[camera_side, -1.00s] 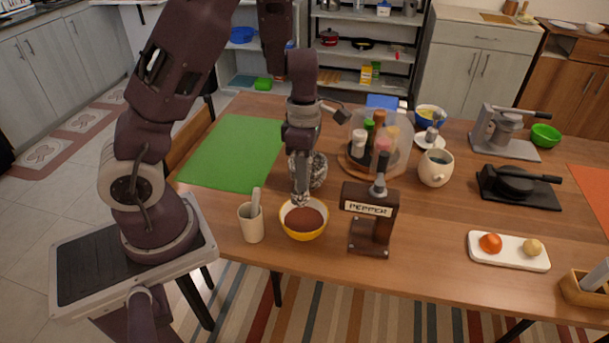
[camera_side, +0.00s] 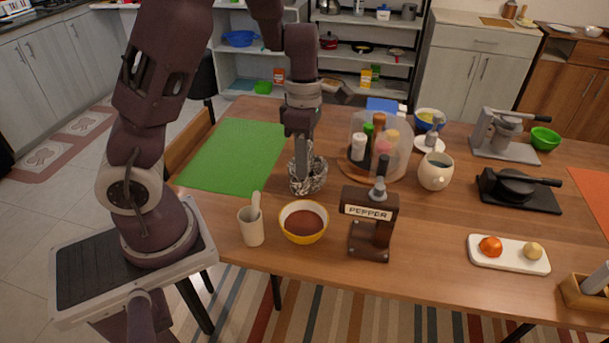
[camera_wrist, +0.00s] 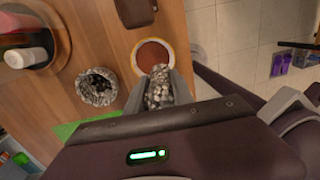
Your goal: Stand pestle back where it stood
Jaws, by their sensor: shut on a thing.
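My gripper (camera_side: 302,150) is shut on the speckled grey stone pestle (camera_wrist: 159,92), which hangs between the fingers in the wrist view. In the side view the fingers overlap the speckled grey mortar (camera_side: 318,178), and I cannot tell the pestle's lower end from it there. In the wrist view the mortar (camera_wrist: 98,87) stands to the left of the pestle, apart from it, its dark mouth open. The yellow-rimmed bowl of red-brown powder (camera_side: 304,238) stands in front of the mortar; it also shows in the wrist view (camera_wrist: 171,52), just beyond the pestle.
A beige cup (camera_side: 251,229) with a pale stick stands left of the bowl. A pepper dispenser (camera_side: 367,207) stands to its right. A carousel of spice jars (camera_side: 401,167) and a round mug (camera_side: 435,172) are right of the mortar. A green mat (camera_side: 228,153) lies clear at left.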

